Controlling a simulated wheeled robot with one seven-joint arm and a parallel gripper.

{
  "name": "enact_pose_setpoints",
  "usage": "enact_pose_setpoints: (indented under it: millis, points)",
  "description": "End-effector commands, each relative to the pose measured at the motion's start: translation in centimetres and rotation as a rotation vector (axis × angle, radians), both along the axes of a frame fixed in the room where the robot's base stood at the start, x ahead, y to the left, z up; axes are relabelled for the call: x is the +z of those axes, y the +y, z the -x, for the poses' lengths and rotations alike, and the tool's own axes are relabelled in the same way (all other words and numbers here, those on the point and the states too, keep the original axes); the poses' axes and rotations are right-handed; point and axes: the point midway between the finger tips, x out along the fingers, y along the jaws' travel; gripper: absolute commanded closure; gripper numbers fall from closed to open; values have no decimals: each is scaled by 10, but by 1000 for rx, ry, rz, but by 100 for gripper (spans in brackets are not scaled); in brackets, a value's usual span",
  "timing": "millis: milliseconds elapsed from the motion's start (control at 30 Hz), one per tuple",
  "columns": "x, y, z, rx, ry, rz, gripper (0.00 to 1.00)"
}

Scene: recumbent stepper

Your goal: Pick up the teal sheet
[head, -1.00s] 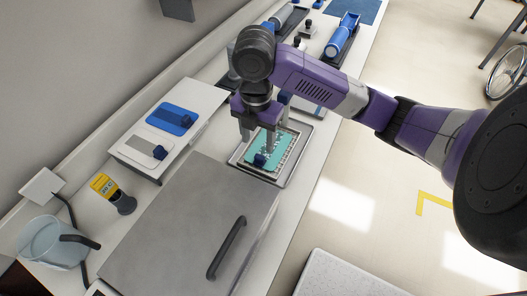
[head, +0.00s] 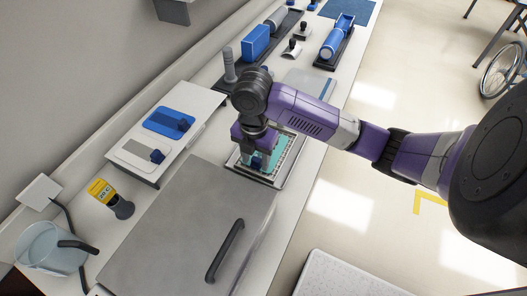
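The teal sheet (head: 275,156) lies on a metal tray (head: 268,182) on the counter, behind the grey-lidded box. A small dark blue grip piece stands on its near part and is now largely covered by my fingers. My gripper (head: 257,164) points down over the sheet, its fingertips low around the grip piece. I cannot tell whether the fingers touch it or have closed on it. My wrist hides the far left of the sheet and tray.
A grey-lidded box (head: 185,220) with a dark handle (head: 225,250) stands in front. A white platform (head: 185,105) with blue and grey plates is left. A yellow-labelled bottle (head: 104,192) and a water beaker (head: 48,248) stand further left. Blue devices stand behind.

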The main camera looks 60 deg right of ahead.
Motion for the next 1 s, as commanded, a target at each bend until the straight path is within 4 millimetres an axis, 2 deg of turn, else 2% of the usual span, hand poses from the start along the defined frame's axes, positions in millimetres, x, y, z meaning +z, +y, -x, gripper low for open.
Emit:
enact_pose_setpoints:
  millis: [33,200,567,667,1000]
  points:
    - [0,0,0,0,0,0,67]
    - [0,0,0,0,0,0,100]
    - [5,0,0,1,-1,1,100]
    - [16,0,-1,3,-4,1,100]
    - [79,-1,-1,4,-2,6,100]
